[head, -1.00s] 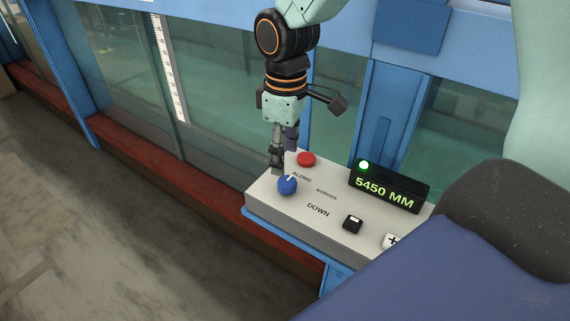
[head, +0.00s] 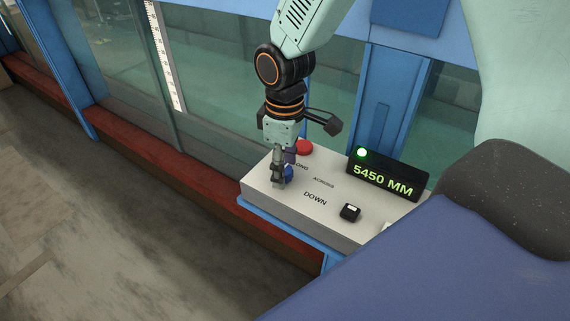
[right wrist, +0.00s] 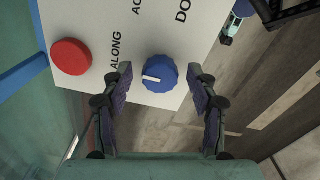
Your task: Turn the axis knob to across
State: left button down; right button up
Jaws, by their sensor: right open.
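The axis knob is a blue ribbed dial (right wrist: 160,74) with a white pointer line. It sits on a pale grey control box (head: 270,197). In the right wrist view the pointer is on the knob's left part, toward the word ALONG; ACROSS is printed further up. My right gripper (right wrist: 160,88) is open, with one finger on each side of the knob and gaps visible. In the head view my right gripper (head: 283,178) is over the knob (head: 288,172) and hides part of it. My left gripper is not in view.
A red button (head: 304,147) is close behind the gripper, also seen in the right wrist view (right wrist: 71,57). The box also bears a black switch (head: 350,212) and a lit display reading 5450 MM (head: 386,179). The glass flume wall (head: 220,110) stands behind.

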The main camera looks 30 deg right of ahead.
jog(key=shift+a, duration=0.25)
jog(key=shift+c, duration=0.7)
jog(key=shift+d, duration=0.25)
jog(key=c, duration=1)
jog(key=shift+r+m+p, duration=0.2)
jog(key=shift+m+p, duration=1.5)
jog(key=shift+m, duration=0.2)
jog(key=shift+a+m+p, duration=0.1)
jog(key=shift+m+p, duration=0.7)
jog(key=shift+m, duration=0.4)
jog(key=shift+w+m+p, duration=0.15)
jog(key=shift+m+p, duration=0.55)
jog(key=shift+m, duration=0.6)
